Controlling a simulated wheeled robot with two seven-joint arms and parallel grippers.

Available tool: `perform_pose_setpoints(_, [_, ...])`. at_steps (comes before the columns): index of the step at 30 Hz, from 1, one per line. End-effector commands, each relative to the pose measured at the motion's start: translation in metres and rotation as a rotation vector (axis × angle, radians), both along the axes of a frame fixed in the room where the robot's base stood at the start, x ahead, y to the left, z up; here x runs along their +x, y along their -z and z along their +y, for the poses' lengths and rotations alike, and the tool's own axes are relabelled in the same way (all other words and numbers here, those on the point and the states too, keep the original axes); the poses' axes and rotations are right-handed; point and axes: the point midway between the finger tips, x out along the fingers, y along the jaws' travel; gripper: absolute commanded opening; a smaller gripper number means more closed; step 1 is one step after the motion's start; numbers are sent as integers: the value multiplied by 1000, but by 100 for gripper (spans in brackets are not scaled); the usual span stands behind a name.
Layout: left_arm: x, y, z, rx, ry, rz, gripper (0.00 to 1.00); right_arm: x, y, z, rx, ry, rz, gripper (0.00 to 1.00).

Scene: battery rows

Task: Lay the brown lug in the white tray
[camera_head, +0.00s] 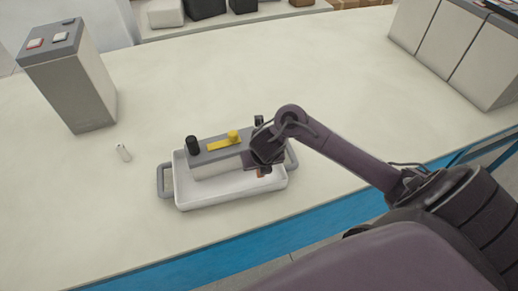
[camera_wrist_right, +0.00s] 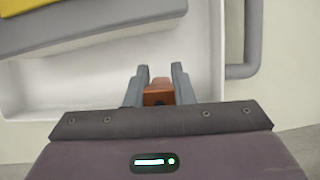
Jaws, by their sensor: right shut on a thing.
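The white tray (camera_head: 228,199) with grey side handles lies on the table near its front edge; its floor also shows in the right wrist view (camera_wrist_right: 95,88). The brown lug (camera_wrist_right: 157,93) is between the fingers of my right gripper (camera_wrist_right: 162,76), which is shut on it. In the head view the lug (camera_head: 263,172) shows just below my right gripper (camera_head: 262,166), over the right part of the tray. Whether the lug touches the tray floor I cannot tell. My left gripper is not in view.
A grey-topped battery block with a yellow bar (camera_head: 218,144) and dark posts sits in the tray's back part. A tall battery (camera_head: 72,78) stands at far left, more batteries (camera_head: 450,45) at far right. The table's middle back is clear.

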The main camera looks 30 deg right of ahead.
Motion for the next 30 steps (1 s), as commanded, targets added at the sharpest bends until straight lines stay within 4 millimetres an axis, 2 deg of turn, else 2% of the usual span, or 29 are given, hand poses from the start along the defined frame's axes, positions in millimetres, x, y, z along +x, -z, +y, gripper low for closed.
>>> perform_pose_setpoints(9, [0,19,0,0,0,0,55,0,42,0,1,1,1,0])
perform_pose_setpoints(21, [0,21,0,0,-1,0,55,1,46,0,0,0,-2,0])
perform_pose_setpoints(22, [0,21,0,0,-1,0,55,0,47,0,0,0,-2,23])
perform_pose_setpoints(27, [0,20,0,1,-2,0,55,0,46,0,1,0,-1,43])
perform_pose_setpoints(30, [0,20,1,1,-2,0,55,0,46,0,1,0,-1,43])
